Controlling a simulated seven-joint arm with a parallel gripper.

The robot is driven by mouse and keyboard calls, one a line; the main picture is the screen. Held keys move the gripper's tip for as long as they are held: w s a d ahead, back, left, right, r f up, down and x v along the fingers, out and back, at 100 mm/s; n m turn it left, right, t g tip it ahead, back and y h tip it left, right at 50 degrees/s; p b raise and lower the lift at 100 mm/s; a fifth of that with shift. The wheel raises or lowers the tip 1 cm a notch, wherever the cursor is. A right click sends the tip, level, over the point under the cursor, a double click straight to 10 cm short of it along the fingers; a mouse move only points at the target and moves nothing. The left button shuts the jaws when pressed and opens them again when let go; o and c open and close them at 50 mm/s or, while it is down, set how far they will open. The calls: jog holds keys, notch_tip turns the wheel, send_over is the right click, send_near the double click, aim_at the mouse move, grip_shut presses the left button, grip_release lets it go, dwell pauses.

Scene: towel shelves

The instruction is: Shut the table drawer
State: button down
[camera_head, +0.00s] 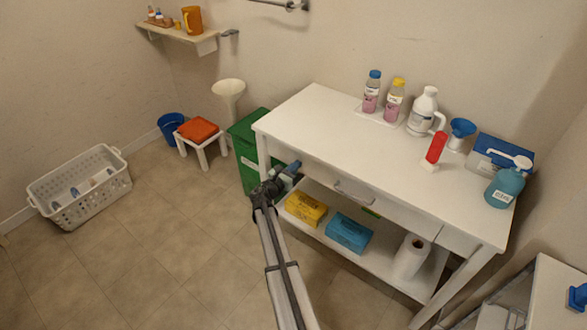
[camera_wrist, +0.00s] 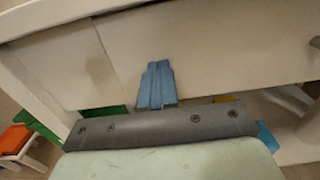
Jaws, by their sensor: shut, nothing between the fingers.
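The white table (camera_head: 330,112) stands against the wall, with its drawer (camera_head: 390,208) in the front below the top. The drawer has a metal handle (camera_head: 352,193). The drawer front also fills much of the wrist view (camera_wrist: 215,50), with the handle (camera_wrist: 315,42) at the right edge. The drawer front looks nearly flush with the table frame; I cannot tell if a small gap stays. My gripper (camera_head: 293,167) is shut and empty, left of the handle. Its blue fingertips (camera_wrist: 157,68) point at the left part of the drawer front; contact is unclear.
The lower shelf (camera_head: 315,228) holds a yellow box (camera_head: 306,208), a blue box (camera_head: 348,232) and a paper roll (camera_head: 411,257). A green bin (camera_head: 246,150) stands left of the table. Bottles stand on the tabletop. The floor in front is mostly clear.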

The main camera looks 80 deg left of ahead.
jog(key=shift+w+a+r, duration=0.1)
jog(key=shift+w+a, duration=0.3)
jog(key=v, duration=1.5)
